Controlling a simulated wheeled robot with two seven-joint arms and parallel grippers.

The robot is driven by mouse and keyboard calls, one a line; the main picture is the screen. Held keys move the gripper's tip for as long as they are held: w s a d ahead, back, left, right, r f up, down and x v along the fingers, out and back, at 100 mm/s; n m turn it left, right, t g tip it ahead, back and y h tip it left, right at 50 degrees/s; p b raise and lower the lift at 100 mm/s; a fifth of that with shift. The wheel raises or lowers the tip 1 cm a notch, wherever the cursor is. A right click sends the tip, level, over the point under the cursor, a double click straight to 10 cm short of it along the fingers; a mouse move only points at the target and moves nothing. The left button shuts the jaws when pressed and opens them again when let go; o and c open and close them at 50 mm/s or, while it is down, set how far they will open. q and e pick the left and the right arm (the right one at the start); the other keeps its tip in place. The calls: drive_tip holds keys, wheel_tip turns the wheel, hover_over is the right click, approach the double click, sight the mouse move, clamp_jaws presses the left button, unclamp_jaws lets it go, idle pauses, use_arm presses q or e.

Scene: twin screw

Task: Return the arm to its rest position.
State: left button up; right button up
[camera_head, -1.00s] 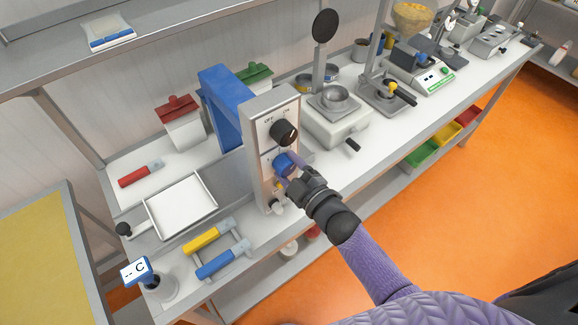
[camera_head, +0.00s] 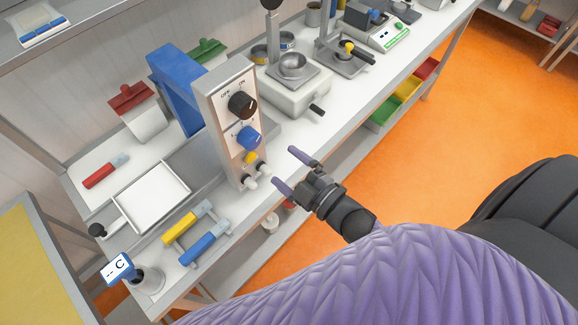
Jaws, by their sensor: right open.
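My right gripper (camera_head: 292,170) is open and empty. Its two purple fingertips stand apart and point toward the bench, just in front of the grey control panel (camera_head: 226,97). It touches neither the panel nor the knobs. The panel carries a black knob (camera_head: 242,104) with OFF and ON marks, a blue knob (camera_head: 249,138) and small fittings below. My purple right arm (camera_head: 370,275) fills the lower right of the view. My left gripper is not in view.
A white tray (camera_head: 150,198) and yellow (camera_head: 187,222) and blue (camera_head: 205,242) handled tools lie on the bench at left. A scale-like device (camera_head: 294,92) stands behind. Orange floor (camera_head: 480,105) is open at right.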

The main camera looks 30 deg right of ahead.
drive_tip(key=shift+s, duration=0.1)
idle(0.3)
drive_tip(key=s+d+f+m+g+h+b, duration=0.1)
drive_tip(key=s+f+m+g+h+b, duration=0.3)
drive_tip(key=f, duration=0.7)
drive_tip(key=s+d+f+m+g+y+b, duration=0.15)
drive_tip(key=f+b, duration=0.45)
drive_tip(key=f, duration=0.6)
drive_tip(key=s+f+m+g+h+b, duration=0.25)
drive_tip(key=s+f+b, duration=0.2)
drive_tip(key=f, duration=0.65)
drive_tip(key=s+f+m+g+h+b, duration=0.1)
drive_tip(key=s+f+m+g+b, duration=0.2)
drive_tip(key=s+f+g+b, duration=0.5)
drive_tip(key=s+f+b, duration=0.1)
drive_tip(key=s+f, duration=0.9)
drive_tip(key=shift+s+d, duration=0.2)
drive_tip(key=shift+s, duration=0.15)
